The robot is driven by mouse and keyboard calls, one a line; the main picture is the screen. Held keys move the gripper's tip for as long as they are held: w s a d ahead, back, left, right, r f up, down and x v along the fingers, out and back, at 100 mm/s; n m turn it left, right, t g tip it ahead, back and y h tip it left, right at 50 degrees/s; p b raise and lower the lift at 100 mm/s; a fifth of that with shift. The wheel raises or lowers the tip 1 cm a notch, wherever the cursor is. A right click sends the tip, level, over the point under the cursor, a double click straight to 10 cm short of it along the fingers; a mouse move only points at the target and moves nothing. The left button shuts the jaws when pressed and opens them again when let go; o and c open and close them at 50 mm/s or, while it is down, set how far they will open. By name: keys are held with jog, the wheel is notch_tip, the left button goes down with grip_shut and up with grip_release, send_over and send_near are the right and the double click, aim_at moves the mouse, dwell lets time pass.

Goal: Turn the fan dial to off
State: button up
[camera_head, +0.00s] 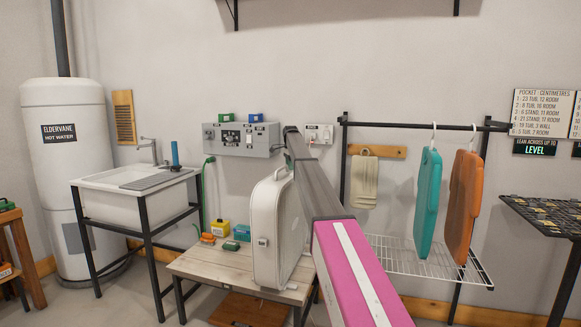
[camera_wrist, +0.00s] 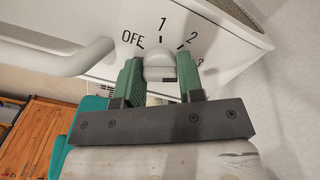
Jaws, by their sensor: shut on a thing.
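The fan is a white, rounded upright case with a top handle, and its body (camera_head: 268,235) stands on a wooden table in the head view. In the wrist view its white panel (camera_wrist: 240,45) carries the marks OFF, 1, 2 and 3 in an arc. The round white dial (camera_wrist: 160,66) sits below these marks. My gripper (camera_wrist: 162,75) is shut on the dial, with one green finger at each side. The dial's pointer is not clear, so I cannot tell its setting. In the head view my arm hides the fan's right side, and the dial does not show.
The wooden table (camera_head: 210,265) also holds a yellow block (camera_head: 220,228), a teal block (camera_head: 242,232) and other small items. A grey control box (camera_head: 242,138) is on the wall behind. A rack with hanging teal (camera_head: 428,205) and orange (camera_head: 463,205) pieces stands right of my arm.

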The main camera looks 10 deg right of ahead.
jog(key=shift+n, duration=0.4)
jog(key=n, duration=0.5)
jog(key=shift+n, duration=0.3)
jog(key=n, duration=1.3)
jog(key=shift+n, duration=0.3)
jog(key=n, duration=0.6)
jog(key=shift+n, duration=0.4)
jog(key=o, duration=0.9)
